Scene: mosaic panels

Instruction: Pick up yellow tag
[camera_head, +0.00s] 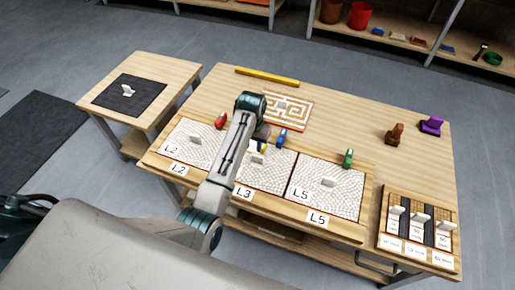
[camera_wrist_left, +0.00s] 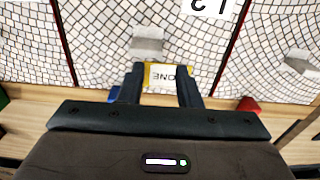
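The yellow tag (camera_wrist_left: 165,77) is a small yellow-edged plate with a white face and dark letters, partly legible as "ONE". In the wrist view it lies between and just beyond the fingertips of my left gripper (camera_wrist_left: 160,76), passing a little behind the right-hand finger. The fingers are apart, and no firm hold on the tag shows. In the head view my left gripper (camera_head: 258,140) is low over the back edge of the middle mosaic panel (camera_head: 277,175), and a bit of yellow shows beside it. My right gripper is not in view.
Mosaic panels L2 (camera_head: 187,143) and L5 (camera_head: 335,200) flank the middle one. Red (camera_head: 221,120), blue (camera_head: 282,137) and green (camera_head: 348,158) pieces stand behind them. A yellow bar (camera_head: 267,76) lies at the back. A tray with white handles (camera_head: 387,248) is at the right.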

